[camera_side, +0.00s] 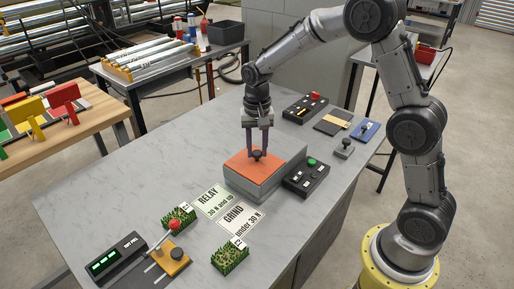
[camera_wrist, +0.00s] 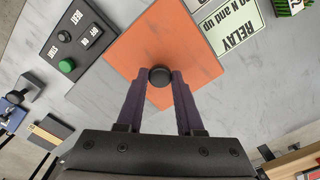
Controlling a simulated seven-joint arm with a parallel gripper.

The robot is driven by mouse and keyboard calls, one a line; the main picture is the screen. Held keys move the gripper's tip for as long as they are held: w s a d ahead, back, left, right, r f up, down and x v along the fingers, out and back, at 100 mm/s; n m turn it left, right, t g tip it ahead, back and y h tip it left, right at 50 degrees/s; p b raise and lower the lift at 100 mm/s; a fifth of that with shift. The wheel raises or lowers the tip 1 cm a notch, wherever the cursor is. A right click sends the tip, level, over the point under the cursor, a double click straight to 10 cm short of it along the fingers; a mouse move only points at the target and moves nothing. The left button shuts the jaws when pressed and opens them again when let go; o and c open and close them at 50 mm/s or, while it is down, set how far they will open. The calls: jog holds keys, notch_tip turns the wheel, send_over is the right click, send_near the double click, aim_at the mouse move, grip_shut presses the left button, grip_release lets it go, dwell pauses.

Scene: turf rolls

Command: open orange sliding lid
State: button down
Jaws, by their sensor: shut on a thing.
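The orange sliding lid (camera_side: 250,166) lies on top of a grey box (camera_side: 262,189) in the middle of the table. A black round knob (camera_side: 257,155) stands on the lid. My gripper (camera_side: 258,157) points down over the lid, its two dark purple fingers closed on the knob. In the wrist view the lid (camera_wrist: 165,35) fills the upper middle, and the knob (camera_wrist: 160,76) sits between the fingertips. The lid appears to cover the box top, and the inside of the box is hidden.
A black button box (camera_side: 307,177) stands close to the right of the grey box. RELAY (camera_side: 212,201) and GRIND (camera_side: 238,217) cards lie in front. Two turf pieces (camera_side: 230,257) and a lever device (camera_side: 170,257) are nearer the front.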

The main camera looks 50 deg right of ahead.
jog(key=d, duration=1.1)
jog(key=shift+d+r, duration=0.1)
jog(key=shift+d, duration=0.25)
jog(key=c, duration=0.5)
grip_release()
jog(key=shift+c, duration=0.2)
notch_tip(320, 180, up, 14)
